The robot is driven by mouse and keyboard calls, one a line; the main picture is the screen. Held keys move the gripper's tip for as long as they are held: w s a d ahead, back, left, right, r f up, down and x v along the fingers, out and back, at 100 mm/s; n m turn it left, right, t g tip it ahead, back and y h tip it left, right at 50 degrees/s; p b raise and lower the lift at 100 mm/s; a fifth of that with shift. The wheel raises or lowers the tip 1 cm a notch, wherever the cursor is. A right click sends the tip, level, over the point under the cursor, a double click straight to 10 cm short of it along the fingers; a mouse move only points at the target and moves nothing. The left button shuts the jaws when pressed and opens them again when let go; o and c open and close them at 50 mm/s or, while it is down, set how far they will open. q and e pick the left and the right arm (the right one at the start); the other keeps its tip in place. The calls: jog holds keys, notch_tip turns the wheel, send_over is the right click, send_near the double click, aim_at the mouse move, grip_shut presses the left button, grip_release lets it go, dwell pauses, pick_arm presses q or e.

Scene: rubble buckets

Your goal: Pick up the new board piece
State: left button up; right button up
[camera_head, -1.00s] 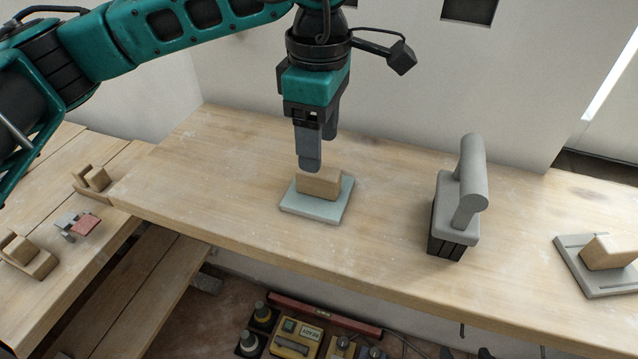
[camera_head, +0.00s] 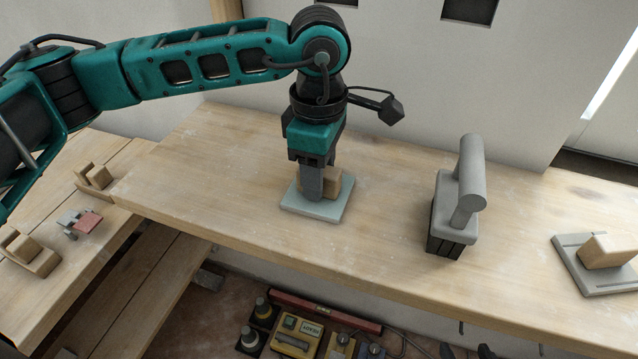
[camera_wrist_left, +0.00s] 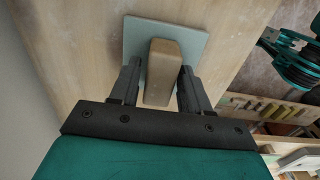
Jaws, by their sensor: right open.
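A pale grey-green square board piece (camera_head: 312,207) with a wooden block (camera_head: 336,184) on top lies flat on the long workbench. In the left wrist view the board (camera_wrist_left: 195,45) lies behind the block (camera_wrist_left: 163,70). My left gripper (camera_head: 313,190) is lowered over the board with a finger on each side of the block. In the left wrist view its fingers (camera_wrist_left: 160,78) are apart, and a narrow gap shows beside the block. In the head view the near finger hides part of the block. My right gripper is not seen in the head view.
A grey tool with a thick upright handle (camera_head: 472,172) stands right of the board. Another grey board with a wooden block (camera_head: 606,252) lies at the far right. Small wooden pieces (camera_head: 28,252) and a reddish piece (camera_head: 86,222) lie on the left bench. The bench between is clear.

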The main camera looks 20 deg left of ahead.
pick_arm(q)
jog(key=c, duration=0.8)
jog(key=shift+r, duration=0.15)
notch_tip(320, 180, up, 20)
jog(key=shift+f, duration=0.1)
jog(key=o, duration=0.6)
grip_shut()
